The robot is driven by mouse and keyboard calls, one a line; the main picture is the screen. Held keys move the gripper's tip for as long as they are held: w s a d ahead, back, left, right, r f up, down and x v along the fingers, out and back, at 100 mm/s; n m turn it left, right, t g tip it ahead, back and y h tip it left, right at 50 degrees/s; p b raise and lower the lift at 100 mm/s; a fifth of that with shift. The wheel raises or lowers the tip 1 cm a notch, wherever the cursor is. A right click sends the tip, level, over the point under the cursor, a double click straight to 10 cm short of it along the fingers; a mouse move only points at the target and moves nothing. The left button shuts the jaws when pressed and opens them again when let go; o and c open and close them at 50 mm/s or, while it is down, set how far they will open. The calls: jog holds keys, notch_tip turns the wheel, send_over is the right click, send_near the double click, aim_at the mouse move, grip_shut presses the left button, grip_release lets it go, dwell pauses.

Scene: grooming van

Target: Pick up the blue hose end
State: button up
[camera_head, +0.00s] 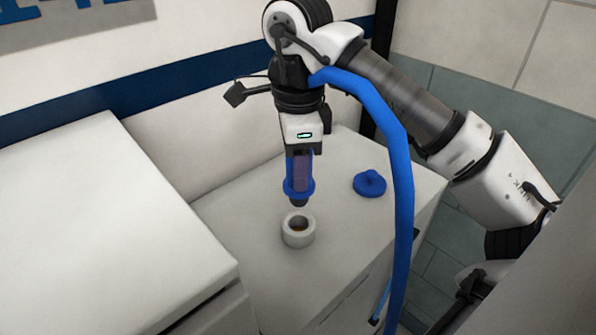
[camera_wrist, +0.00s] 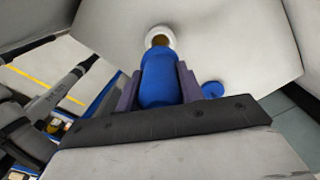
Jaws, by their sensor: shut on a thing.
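The blue hose end (camera_head: 290,189) is held upright in my gripper (camera_head: 300,178), with its dark tip pointing down. My gripper is shut on it; in the wrist view the blue hose end (camera_wrist: 159,80) sits between the two purple-grey fingers (camera_wrist: 158,88). The tip is just above a white ring-shaped socket (camera_head: 298,230) on the counter, which has a brownish inside. The socket also shows beyond the hose end in the wrist view (camera_wrist: 160,34). The blue hose (camera_head: 400,190) runs over my arm and hangs down at the right.
A round blue cap (camera_head: 369,183) with a knob lies on the white counter (camera_head: 345,235) right of the socket. A higher white surface (camera_head: 95,235) stands at the left. The wall with a blue stripe (camera_head: 150,90) is behind. The counter's front edge drops to a tiled floor.

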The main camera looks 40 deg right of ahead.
notch_tip(320, 180, up, 12)
jog(key=shift+f+p, duration=0.25)
jog(key=shift+p, duration=0.5)
jog(key=shift+f, duration=0.1)
